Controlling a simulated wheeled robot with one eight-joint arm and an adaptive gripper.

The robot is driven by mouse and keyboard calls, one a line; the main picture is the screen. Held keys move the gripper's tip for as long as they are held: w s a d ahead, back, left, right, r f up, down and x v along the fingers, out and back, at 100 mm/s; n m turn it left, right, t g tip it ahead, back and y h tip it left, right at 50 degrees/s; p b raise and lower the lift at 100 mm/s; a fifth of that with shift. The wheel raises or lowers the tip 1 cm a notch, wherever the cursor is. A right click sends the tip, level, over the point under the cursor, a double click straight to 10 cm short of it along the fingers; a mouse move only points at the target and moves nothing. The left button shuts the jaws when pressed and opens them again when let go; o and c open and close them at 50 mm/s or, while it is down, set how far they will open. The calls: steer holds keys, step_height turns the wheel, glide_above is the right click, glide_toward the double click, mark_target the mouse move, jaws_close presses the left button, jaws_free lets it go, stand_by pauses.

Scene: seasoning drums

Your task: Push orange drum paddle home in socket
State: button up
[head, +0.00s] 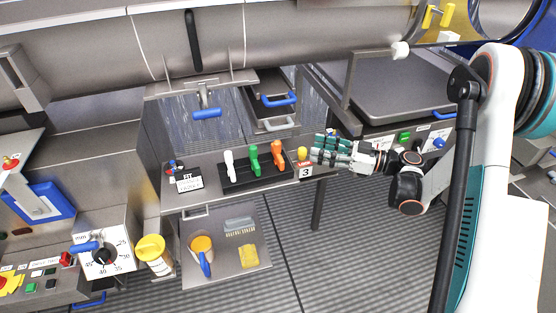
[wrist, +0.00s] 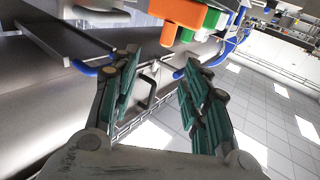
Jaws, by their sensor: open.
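The orange drum paddle (head: 276,154) stands upright at the right end of a black socket rack (head: 232,187) on the steel shelf. Whether it is fully seated cannot be told. Green (head: 253,160) and white (head: 230,164) paddles stand to its left in the same rack. My gripper (head: 314,149) is open and empty, to the right of the orange paddle and apart from it. In the wrist view, the orange paddle (wrist: 184,14) shows at the top edge, beyond my open fingertips (wrist: 160,66). Its socket is hidden there.
A yellow knob (head: 302,152) and a "3" sign (head: 305,171) are close to my fingers. A blue-handled latch (head: 206,113) hangs behind the rack. A lower shelf (head: 225,270) holds an orange scoop, a brush and a yellow sponge. An "RT" sign (head: 188,183) stands left of the rack.

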mark_target(277, 141)
steer(key=b+x, duration=0.1)
steer(key=x, duration=0.3)
steer(key=b+x, duration=0.1)
steer(key=x, duration=0.3)
steer(key=s+f+b+x, duration=0.1)
steer(key=b+x, duration=0.1)
steer(key=x, duration=0.3)
steer(key=shift+a, duration=0.3)
steer(key=shift+w+a, duration=0.15)
steer(key=shift+a, duration=0.1)
steer(key=shift+r, duration=0.1)
jaws_close()
